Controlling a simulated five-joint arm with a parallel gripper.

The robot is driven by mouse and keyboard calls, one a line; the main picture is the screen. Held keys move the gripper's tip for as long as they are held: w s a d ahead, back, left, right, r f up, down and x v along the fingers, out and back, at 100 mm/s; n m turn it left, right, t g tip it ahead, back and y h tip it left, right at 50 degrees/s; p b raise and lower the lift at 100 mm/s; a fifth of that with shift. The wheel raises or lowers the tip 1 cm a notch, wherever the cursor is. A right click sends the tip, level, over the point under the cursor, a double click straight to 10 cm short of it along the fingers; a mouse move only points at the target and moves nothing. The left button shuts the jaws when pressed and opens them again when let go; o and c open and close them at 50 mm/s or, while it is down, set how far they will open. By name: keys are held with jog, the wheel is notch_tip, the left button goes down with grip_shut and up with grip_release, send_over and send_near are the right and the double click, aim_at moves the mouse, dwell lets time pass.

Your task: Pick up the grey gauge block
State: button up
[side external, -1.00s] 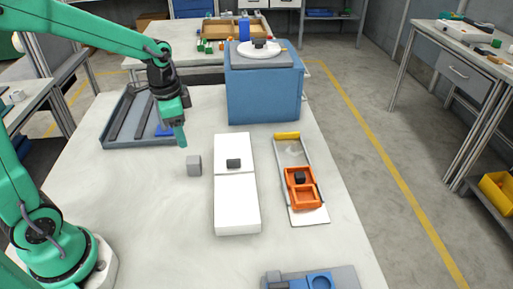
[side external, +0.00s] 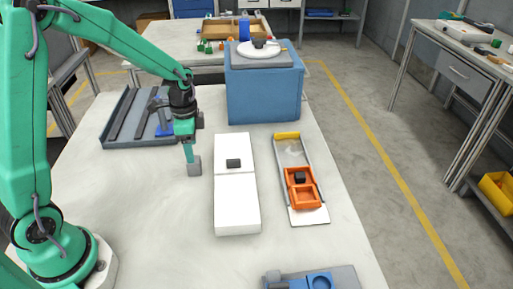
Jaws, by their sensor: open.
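The grey gauge block (side external: 194,170) is a small grey cube on the white table top, just left of the long white block. My gripper (side external: 190,155) points down right over the cube, with its green fingertip at or just above the cube's top. The finger hides part of the cube's upper side. I cannot tell from this view whether the finger touches it. The jaws are open and the cube still rests on the table.
A long white block (side external: 237,205) with a dark piece (side external: 233,163) on it stands close to the right. A tray with an orange holder (side external: 305,197) lies further right. A blue box (side external: 265,98) and a grey-blue tray (side external: 118,143) stand behind. The front left table is clear.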

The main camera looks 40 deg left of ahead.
aim_at(194, 165)
jog(key=shift+a+f, duration=0.1)
jog(key=shift+f, duration=2.8)
jog(key=shift+c, duration=0.2)
jog(key=c, duration=1.1)
